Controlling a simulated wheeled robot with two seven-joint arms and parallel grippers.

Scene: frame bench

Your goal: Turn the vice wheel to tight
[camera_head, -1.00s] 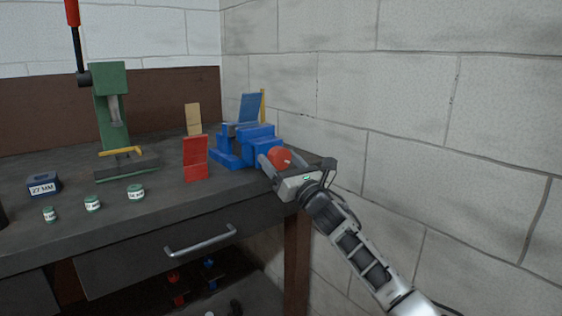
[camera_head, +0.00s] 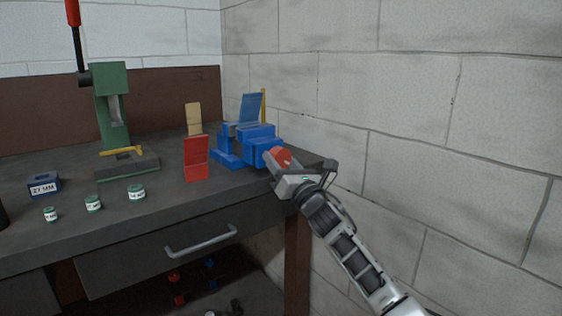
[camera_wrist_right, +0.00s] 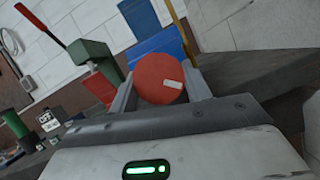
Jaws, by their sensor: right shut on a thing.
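The blue vice (camera_head: 258,146) stands at the right end of the dark bench. Its red round wheel (camera_head: 281,157) faces the front right, and it also shows in the right wrist view (camera_wrist_right: 160,80) with a pale mark at its right. My right gripper (camera_head: 277,164) is shut on the wheel, with one finger on each side of it. In the right wrist view the fingers (camera_wrist_right: 163,92) flank the wheel and the view is tilted. The lower part of the wheel is hidden by the gripper. My left gripper is not in view.
A red holder (camera_head: 195,160) stands left of the vice. A green press (camera_head: 112,105) with a red-topped lever is further left. Small labelled jars (camera_head: 136,193) and a blue 27 MM block (camera_head: 43,185) sit near the front. A block wall (camera_head: 450,120) is close on the right.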

